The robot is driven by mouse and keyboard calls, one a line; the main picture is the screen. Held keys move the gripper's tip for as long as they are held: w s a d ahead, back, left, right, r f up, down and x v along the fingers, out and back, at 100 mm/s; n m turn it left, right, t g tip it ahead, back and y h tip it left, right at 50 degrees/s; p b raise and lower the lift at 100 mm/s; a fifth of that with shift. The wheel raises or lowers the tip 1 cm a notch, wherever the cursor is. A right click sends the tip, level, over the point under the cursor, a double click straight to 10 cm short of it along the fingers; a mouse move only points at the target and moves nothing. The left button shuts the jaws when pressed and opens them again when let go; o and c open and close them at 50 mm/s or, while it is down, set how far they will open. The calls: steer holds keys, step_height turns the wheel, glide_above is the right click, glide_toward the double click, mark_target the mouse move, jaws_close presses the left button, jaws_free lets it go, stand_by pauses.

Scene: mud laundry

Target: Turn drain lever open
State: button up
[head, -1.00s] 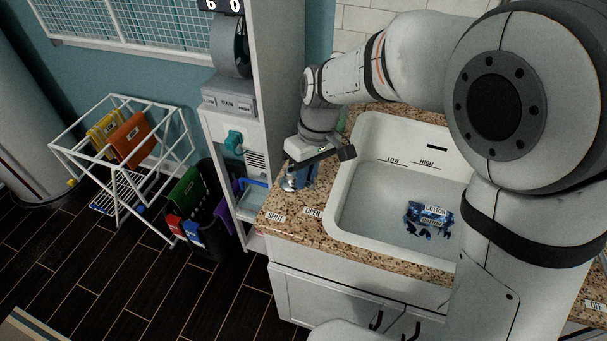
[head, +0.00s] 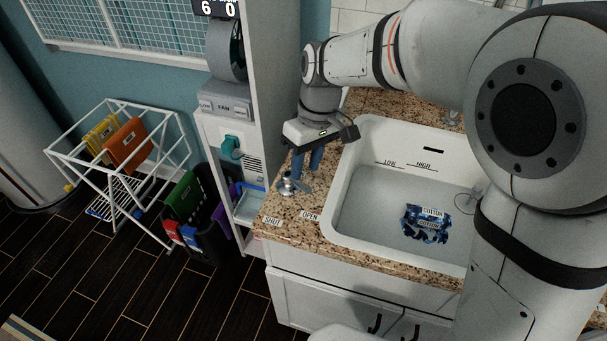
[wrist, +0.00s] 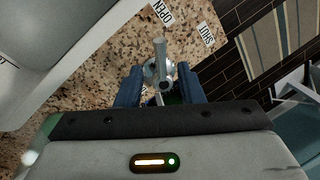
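The drain lever (head: 289,186) is a small metal fitting on the granite counter, left of the sink. In the wrist view the lever (wrist: 160,56) has its rod pointing up the picture toward the OPEN label (wrist: 163,12), with the SHUT label (wrist: 206,34) to the right. My gripper (head: 306,168) points down just behind and right of the lever in the head view. In the wrist view its blue fingers (wrist: 159,84) are apart, one on each side of the lever's base. I cannot tell whether they touch it.
The white sink (head: 350,205) holds a blue-and-white cotton bundle (head: 425,224). A shelf unit with a fan control (head: 226,104) stands left of the counter.

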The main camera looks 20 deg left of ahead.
steer(key=shift+w+d+r, duration=0.1)
steer(key=shift+w+r, duration=0.05)
steer(key=shift+r, duration=0.7)
steer(key=shift+w+d+r, duration=0.1)
steer(key=shift+w+r, duration=0.05)
steer(key=shift+r, duration=0.65)
steer(key=d+r+m+t, duration=0.2)
steer(key=d+m, duration=0.3)
steer(key=d, duration=1.1)
steer(key=s+d+f+m+t, duration=0.1)
steer(key=s+d+m, duration=0.2)
steer(key=d, duration=0.5)
steer(key=s+d+f+m+t+h, duration=0.1)
steer(key=s+d+m, duration=0.3)
steer(key=d, duration=0.5)
steer(key=shift+s+f+m+t, duration=0.25)
steer(key=shift+s+m+t, duration=0.05)
steer(key=shift+s, duration=0.35)
